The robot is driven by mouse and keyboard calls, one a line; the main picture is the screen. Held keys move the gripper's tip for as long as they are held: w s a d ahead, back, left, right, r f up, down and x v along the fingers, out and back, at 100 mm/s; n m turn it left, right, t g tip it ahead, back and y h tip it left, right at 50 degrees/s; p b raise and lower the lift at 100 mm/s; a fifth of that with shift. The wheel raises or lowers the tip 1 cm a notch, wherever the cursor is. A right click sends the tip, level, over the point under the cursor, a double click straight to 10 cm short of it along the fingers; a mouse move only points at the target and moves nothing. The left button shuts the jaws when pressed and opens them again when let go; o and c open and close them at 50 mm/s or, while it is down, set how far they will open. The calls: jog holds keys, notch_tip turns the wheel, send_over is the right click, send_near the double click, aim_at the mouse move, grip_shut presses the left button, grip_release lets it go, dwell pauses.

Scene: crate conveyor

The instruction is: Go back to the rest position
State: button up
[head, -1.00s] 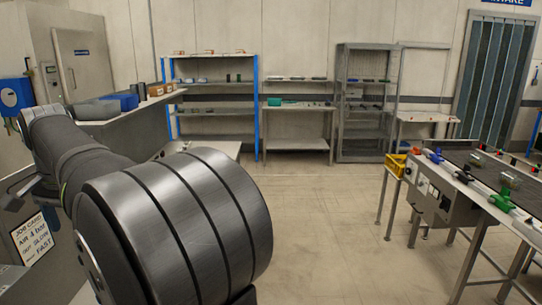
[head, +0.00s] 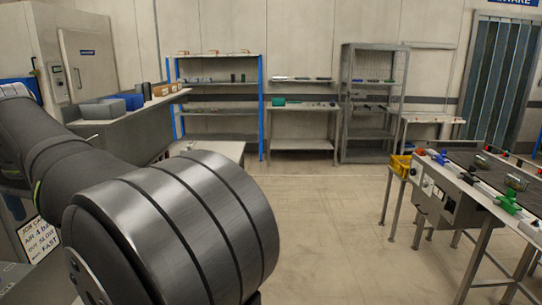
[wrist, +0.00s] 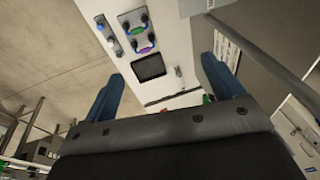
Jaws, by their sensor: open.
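My gripper (wrist: 163,88) shows in the wrist view, with two blue fingers set wide apart. Nothing is between the fingertips that I can see as held. Beyond them is a pale surface (wrist: 178,50) with a dark square recess (wrist: 149,66) and several small items with coloured parts (wrist: 140,32). In the head view my arm fills the lower left, and the gripper itself is out of sight there.
Grey bins (head: 103,109) sit on a counter at left. Shelves (head: 215,110) line the back wall. The middle floor (head: 330,230) is clear.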

jog(key=w+d+f+g+h, duration=0.2)
jog(key=w+d+f, duration=0.8)
jog(key=d+f, duration=0.25)
jog(key=s+a+r+t+y, duration=0.2)
jog(key=s+a+r+y, duration=0.2)
jog(key=s+a+r, duration=1.55)
jog(key=d+x, duration=0.1)
jog(key=x, duration=0.7)
jog(key=s+d+r+n, duration=0.1)
jog(key=d+r+n, duration=0.2)
jog(key=r, duration=0.5)
jog(key=shift+s+d+r, duration=0.2)
jog(key=shift+s+r, duration=0.05)
jog(key=shift+r, duration=0.05)
